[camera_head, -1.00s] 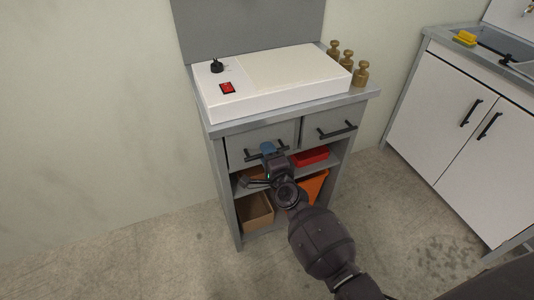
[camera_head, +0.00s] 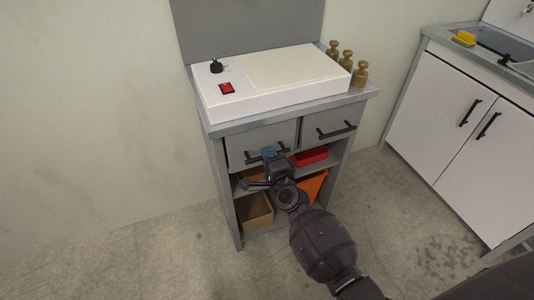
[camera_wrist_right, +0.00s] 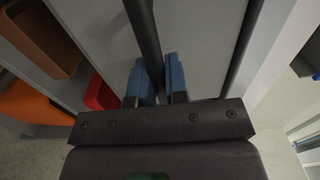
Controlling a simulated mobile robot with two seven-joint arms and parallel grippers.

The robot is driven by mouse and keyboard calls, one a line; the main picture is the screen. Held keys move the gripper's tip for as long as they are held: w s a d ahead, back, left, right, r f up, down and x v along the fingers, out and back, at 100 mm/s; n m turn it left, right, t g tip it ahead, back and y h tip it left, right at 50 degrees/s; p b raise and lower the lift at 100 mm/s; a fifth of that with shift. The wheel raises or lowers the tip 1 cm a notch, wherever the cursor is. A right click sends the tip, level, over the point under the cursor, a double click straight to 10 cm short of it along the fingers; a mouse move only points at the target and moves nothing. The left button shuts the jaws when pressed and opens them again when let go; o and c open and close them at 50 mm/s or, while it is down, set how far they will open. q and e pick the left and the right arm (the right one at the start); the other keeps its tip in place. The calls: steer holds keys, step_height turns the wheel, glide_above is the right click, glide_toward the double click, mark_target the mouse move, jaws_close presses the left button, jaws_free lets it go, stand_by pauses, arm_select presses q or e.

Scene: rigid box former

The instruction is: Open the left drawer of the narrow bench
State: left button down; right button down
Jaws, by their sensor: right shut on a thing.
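The narrow bench (camera_head: 232,205) is a grey unit with two drawers under its top. Its left drawer (camera_head: 252,143) has a dark bar handle (camera_head: 283,151) and stands slightly out from the frame. My right gripper (camera_head: 268,153) is at the middle of this handle, with blue fingertips. In the right wrist view, the gripper's blue fingers (camera_wrist_right: 160,83) are on either side of the dark bar (camera_wrist_right: 146,35), shut on it. The right drawer (camera_head: 327,122) is closed. My left gripper is not in view.
A white box device (camera_head: 300,75) and several brass weights (camera_head: 359,76) stand on the bench top. Shelves below hold a red bin (camera_head: 311,156), an orange bin (camera_head: 314,187) and a brown box (camera_head: 256,210). A white sink cabinet (camera_head: 435,95) stands at right. The floor in front is clear.

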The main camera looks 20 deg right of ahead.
steer(key=s+p, duration=0.3)
steer(key=s, duration=2.3)
steer(key=shift+s+d, duration=0.35)
steer(key=shift+d, duration=0.1)
steer(key=c, duration=1.2)
jaws_free()
steer(key=shift+o, duration=0.2)
steer(key=s, duration=1)
steer(key=shift+s+d, duration=0.2)
steer(key=shift+s, duration=0.2)
